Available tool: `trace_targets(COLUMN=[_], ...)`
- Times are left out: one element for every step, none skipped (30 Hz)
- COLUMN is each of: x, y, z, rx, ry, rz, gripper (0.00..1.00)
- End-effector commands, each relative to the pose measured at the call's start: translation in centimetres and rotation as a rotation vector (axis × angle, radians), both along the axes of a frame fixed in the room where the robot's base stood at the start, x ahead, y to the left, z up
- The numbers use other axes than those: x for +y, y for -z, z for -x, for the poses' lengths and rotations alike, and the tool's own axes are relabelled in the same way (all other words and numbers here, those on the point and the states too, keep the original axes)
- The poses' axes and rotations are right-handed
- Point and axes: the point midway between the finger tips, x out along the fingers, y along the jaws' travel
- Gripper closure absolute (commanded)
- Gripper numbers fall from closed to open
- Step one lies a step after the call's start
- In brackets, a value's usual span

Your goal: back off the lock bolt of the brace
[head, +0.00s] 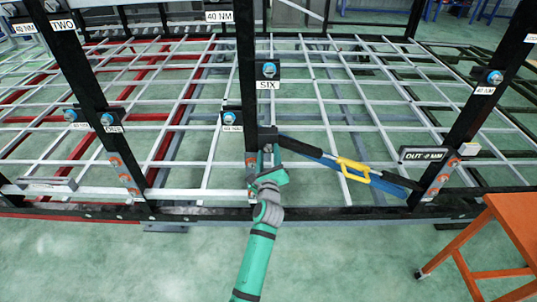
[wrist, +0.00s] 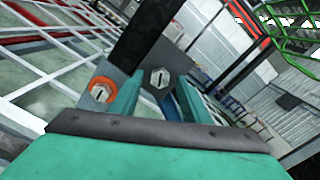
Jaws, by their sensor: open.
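The brace (head: 313,153) is a blue and black bar with a yellow handle (head: 353,169). It slopes from a dark block (head: 267,133) on the middle black post down toward the right post. In the wrist view, a silver hex bolt (wrist: 160,77) with a dark slot mark sits on a dark block, probably the lock bolt. My gripper (head: 267,153) is at the middle post, just below the block. In the wrist view my gripper (wrist: 158,98) is open, its teal fingers left and right of the hex bolt. Whether they touch it I cannot tell.
An orange-ringed bolt (wrist: 101,90) sits just left of my left finger. Blue-headed bolts with labels such as SIX (head: 268,70) are on the posts. A plate marked OUT (head: 427,154) is on the right post. An orange table (head: 515,220) stands at right; the front floor is clear.

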Motion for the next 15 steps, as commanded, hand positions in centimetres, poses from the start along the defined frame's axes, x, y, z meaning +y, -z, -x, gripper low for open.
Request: trace_targets(x=[-0.02,0.0,0.02,0.02,0.02,0.03,0.03,0.03,0.03,0.03,0.03,0.03,0.03,0.03,0.03], y=[-0.03,-0.04,-0.03,-0.02,-0.02,-0.02,-0.02,-0.02,-0.02,-0.01,-0.02,-0.01,-0.01,-0.01,-0.01], z=[-0.15,-0.19,-0.23,-0.24,-0.25,-0.24,-0.24,-0.23,-0.23,-0.23,-0.22,-0.22,-0.22,-0.22,-0.21], rx=[0.0,0.0,0.0,0.0,0.0,0.0,0.0,0.0,0.0,0.0,0.0,0.0,0.0,0.0,0.0], ry=[0.0,0.0,0.0,0.0,0.0,0.0,0.0,0.0,0.0,0.0,0.0,0.0,0.0,0.0,0.0], rz=[-0.001,-0.001,0.0,0.0,0.0,0.0,0.0,0.0,0.0,0.0,0.0,0.0,0.0,0.0,0.0], gripper=[0.58,0.58,0.58,0.58,0.58,0.58,0.58,0.58,0.58,0.6,0.67,0.77,0.84,0.91,0.99])
